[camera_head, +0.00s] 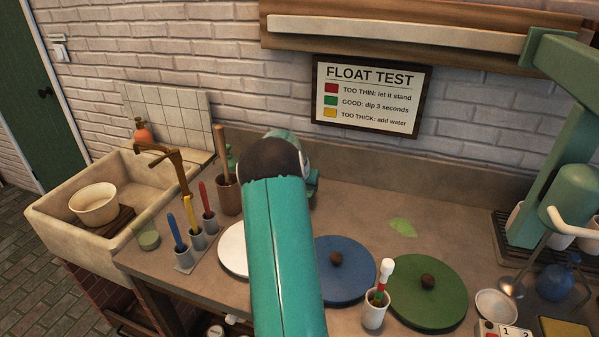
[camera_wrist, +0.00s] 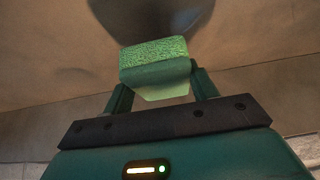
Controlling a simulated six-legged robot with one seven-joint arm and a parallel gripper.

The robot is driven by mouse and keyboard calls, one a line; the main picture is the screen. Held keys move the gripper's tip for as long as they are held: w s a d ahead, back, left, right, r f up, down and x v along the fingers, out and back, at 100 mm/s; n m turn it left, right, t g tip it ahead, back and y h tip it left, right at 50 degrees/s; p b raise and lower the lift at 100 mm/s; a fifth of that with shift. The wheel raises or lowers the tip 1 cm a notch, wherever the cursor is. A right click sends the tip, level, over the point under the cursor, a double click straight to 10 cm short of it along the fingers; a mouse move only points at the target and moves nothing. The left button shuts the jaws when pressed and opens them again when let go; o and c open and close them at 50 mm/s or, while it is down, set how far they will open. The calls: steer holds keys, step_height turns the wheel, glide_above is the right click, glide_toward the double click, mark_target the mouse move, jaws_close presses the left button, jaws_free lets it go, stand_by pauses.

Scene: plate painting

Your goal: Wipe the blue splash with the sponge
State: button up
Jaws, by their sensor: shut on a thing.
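My gripper (camera_wrist: 160,88) is shut on a pale green sponge (camera_wrist: 154,68) in the wrist view. The sponge sits between the two fingers, with its textured face turned outward. In the head view my teal arm reaches over the worktop and hides the gripper and the sponge. No blue splash shows in either view; my arm covers part of the worktop. A green splash (camera_head: 403,227) lies on the worktop to the right of my arm.
A white disc (camera_head: 233,250), a blue lid (camera_head: 345,272) and a green lid (camera_head: 428,290) lie along the front. A white cup (camera_head: 374,311) stands between the lids. Brushes in holders (camera_head: 197,238) and a sink (camera_head: 60,222) are at left. A green press (camera_head: 550,180) stands at right.

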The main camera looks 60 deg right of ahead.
steer(key=shift+r, duration=2.3)
